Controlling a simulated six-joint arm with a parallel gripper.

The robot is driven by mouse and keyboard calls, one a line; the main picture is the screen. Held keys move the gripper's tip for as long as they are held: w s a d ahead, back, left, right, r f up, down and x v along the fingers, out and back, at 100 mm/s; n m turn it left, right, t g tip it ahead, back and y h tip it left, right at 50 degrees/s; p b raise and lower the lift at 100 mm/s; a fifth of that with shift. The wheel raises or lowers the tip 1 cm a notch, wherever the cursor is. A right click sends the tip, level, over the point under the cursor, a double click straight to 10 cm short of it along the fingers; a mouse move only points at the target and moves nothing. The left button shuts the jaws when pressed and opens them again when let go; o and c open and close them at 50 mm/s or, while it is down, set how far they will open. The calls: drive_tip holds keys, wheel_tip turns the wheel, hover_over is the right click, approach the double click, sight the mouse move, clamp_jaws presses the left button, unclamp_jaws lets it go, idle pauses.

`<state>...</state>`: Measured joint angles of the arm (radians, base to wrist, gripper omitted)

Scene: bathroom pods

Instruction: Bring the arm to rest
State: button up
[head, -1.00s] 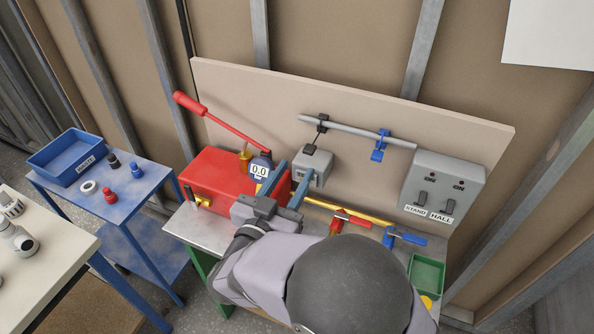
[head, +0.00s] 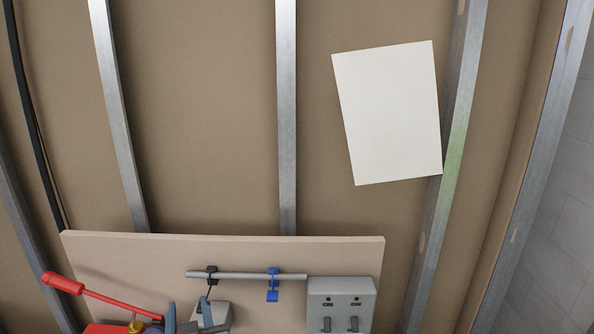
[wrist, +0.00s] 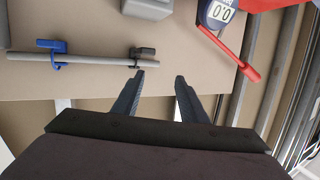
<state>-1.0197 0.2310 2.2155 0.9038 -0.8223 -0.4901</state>
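My gripper (head: 188,312) shows at the bottom edge of the head view, in front of the backboard (head: 120,255); the rest of my arm is out of frame. In the wrist view my gripper (wrist: 160,78) has its two dark blue fingers apart, with only bare board between the tips. Nothing is held.
A grey rail (head: 240,275) carries a black clip (head: 212,274) and a blue clip (head: 272,285). A red lever (head: 100,294) is at left, a grey switch box (head: 341,297) at right. The gauge (wrist: 220,11) reads 0.0. A blank sheet (head: 390,112) hangs above.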

drive_tip(key=d+f+g+h+b, duration=0.2)
drive_tip(key=d+f+g, duration=0.4)
drive_tip(key=d+f, duration=0.8)
drive_tip(key=s+d+f+m+g+h, duration=0.2)
drive_tip(key=s+d+g, duration=0.2)
drive_tip(key=s+d, duration=0.5)
drive_tip(key=s+d+f+m+g+h+b, duration=0.1)
drive_tip(key=s+d+f+g, duration=0.2)
drive_tip(key=s+d, duration=0.5)
drive_tip(key=d+g, duration=0.1)
drive_tip(key=d, duration=0.4)
drive_tip(key=shift+s+d+f+m+h, duration=0.25)
drive_tip(key=shift+s+d+m+h, duration=0.1)
drive_tip(key=shift+d+m+h, duration=0.05)
